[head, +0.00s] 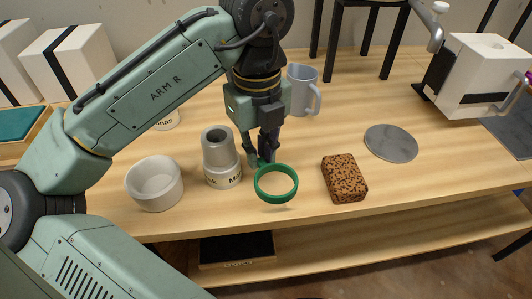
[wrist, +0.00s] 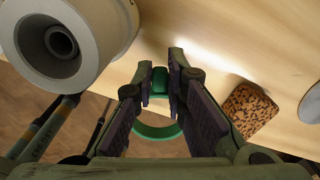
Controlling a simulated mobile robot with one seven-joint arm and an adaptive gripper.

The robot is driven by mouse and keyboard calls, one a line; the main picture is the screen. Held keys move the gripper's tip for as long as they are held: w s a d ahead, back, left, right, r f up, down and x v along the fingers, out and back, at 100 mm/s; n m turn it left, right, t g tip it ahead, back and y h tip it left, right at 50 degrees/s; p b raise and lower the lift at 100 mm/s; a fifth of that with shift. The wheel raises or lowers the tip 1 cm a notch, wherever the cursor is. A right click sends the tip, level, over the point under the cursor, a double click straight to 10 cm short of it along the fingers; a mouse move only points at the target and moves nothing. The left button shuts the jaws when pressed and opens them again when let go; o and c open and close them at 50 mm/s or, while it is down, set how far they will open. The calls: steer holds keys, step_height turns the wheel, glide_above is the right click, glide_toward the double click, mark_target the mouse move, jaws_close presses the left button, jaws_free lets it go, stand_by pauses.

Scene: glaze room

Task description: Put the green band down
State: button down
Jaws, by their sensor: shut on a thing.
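The green band (head: 276,197) is a plain ring. My gripper (head: 264,160) is shut on its far rim, and the rest of the ring sticks out toward the table's front edge. It seems to hang just above the wooden table (head: 225,219), though the gap is hard to judge. In the wrist view the band (wrist: 158,133) shows between and behind the fingers of my gripper (wrist: 160,82), which pinch one side of it.
Left of the band stand a grey necked container (head: 221,160) and a white bowl (head: 154,184). Right are a speckled brown block (head: 344,178) and a grey disc (head: 391,143). A grey mug (head: 301,90) stands behind my gripper. Bare wood lies between band and block.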

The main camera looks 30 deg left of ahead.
steer(key=w, duration=0.3)
steer(key=shift+a+f, duration=0.15)
steer(key=shift+f, duration=1.75)
steer(key=shift+f, duration=0.15)
steer(key=c, duration=1.6)
jaws_free()
step_height(320, 180, up, 12)
steer(key=p, duration=0.1)
steer(key=shift+r, duration=0.2)
